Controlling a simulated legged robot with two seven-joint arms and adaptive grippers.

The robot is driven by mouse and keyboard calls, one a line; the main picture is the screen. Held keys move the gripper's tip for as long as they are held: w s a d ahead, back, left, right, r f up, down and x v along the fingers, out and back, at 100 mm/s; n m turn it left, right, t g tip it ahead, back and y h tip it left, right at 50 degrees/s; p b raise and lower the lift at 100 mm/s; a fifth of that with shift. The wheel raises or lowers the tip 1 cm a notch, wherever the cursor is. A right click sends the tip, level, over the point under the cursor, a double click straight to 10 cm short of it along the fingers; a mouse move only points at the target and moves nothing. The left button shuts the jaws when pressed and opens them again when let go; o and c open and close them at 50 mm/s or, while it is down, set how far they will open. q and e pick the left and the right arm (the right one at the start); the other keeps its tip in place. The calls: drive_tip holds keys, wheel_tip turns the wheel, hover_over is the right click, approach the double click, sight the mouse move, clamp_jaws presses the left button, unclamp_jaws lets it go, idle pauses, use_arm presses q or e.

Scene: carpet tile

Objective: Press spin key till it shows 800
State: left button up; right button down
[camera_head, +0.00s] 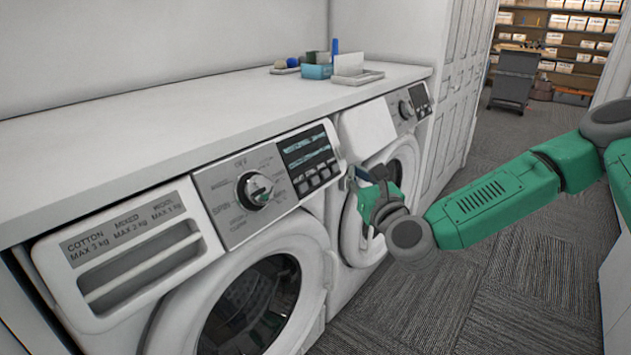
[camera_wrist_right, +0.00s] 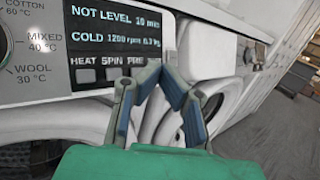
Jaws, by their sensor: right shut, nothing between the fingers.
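The near washing machine's dark display (camera_head: 307,150) sits at the right end of its control panel, with a row of small keys under it. In the right wrist view the display (camera_wrist_right: 120,38) reads "NOT LEVEL 10 min" and "COLD 1200 rpm 6.3 kg". The key marked SPIN (camera_wrist_right: 113,75) lies between HEAT and PRE. My right gripper (camera_head: 350,178) is shut and empty, just right of the key row. In the wrist view its fingertips (camera_wrist_right: 161,70) meet right of PRE; whether they touch the panel cannot be told. My left gripper is not in view.
A round dial (camera_head: 255,190) is left of the display. A second washing machine (camera_head: 385,140) stands beyond the near one. A white counter (camera_head: 150,125) above them holds a tray (camera_head: 357,77) and a blue box (camera_head: 317,71). The carpet (camera_head: 480,270) at the right is clear.

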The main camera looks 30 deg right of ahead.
drive_tip(key=b, duration=0.4)
approach(316, 171)
drive_tip(key=w+d+r, duration=0.1)
drive_tip(key=w+d, duration=0.1)
drive_tip(key=w, duration=0.1)
drive_tip(key=shift+w+a+r+b, duration=0.1)
drive_tip(key=shift+w+b, duration=0.2)
drive_tip(key=shift+w, duration=0.55)
idle(0.4)
drive_tip(key=shift+w+a+b, duration=0.2)
drive_tip(key=shift+w+b, duration=0.1)
drive_tip(key=shift+b, duration=0.2)
drive_tip(key=shift+w+a+f+b, duration=0.1)
drive_tip(key=shift+w+f+b, duration=0.2)
drive_tip(key=shift+b, duration=0.1)
idle(0.5)
drive_tip(key=shift+s+r, duration=0.1)
drive_tip(key=shift+s+d+r, duration=0.25)
drive_tip(key=shift+s+r, duration=0.05)
drive_tip(key=shift+s, duration=0.25)
